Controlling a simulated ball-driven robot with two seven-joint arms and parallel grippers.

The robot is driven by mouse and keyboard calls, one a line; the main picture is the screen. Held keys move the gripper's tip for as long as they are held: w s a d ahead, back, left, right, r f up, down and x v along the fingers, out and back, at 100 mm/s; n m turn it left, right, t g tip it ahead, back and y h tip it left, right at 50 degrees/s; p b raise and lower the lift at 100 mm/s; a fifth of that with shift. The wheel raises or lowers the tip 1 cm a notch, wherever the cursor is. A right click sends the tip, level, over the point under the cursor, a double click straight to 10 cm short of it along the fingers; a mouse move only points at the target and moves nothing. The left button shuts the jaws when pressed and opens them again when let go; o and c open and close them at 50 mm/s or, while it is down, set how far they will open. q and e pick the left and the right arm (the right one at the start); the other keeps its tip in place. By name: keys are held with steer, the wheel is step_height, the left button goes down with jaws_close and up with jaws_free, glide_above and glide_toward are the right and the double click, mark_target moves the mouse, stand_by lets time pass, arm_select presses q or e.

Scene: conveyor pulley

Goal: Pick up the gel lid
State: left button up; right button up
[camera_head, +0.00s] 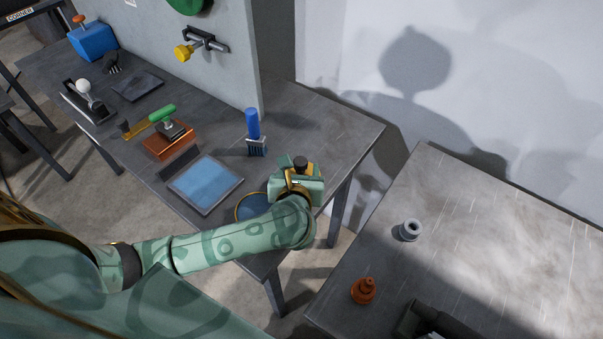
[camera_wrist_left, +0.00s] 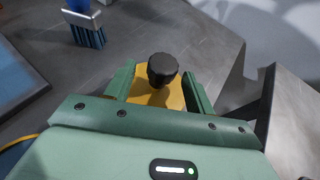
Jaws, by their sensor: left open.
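A yellow piece with a black knob, which looks like the gel lid (camera_wrist_left: 165,95), shows in the left wrist view between the fingers of my left gripper (camera_wrist_left: 159,91). My left gripper (camera_head: 300,174) is open, with one green finger on each side of the yellow piece. I cannot tell whether the fingers touch it. Its lower part is hidden by the gripper. My right gripper is not in view.
A blue brush (camera_head: 254,130) stands behind and left of my gripper. A blue-topped tray (camera_head: 205,183) and a round blue, yellow-rimmed thing (camera_head: 250,206) lie nearby. A grey ring (camera_head: 409,230) and an orange part (camera_head: 363,290) stand on the right table. A gap separates the tables.

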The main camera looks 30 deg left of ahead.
arm_select(q)
steer(key=shift+c, duration=0.3)
steer(key=shift+w, duration=0.1)
steer(key=c, duration=1)
steer(key=shift+r, duration=0.1)
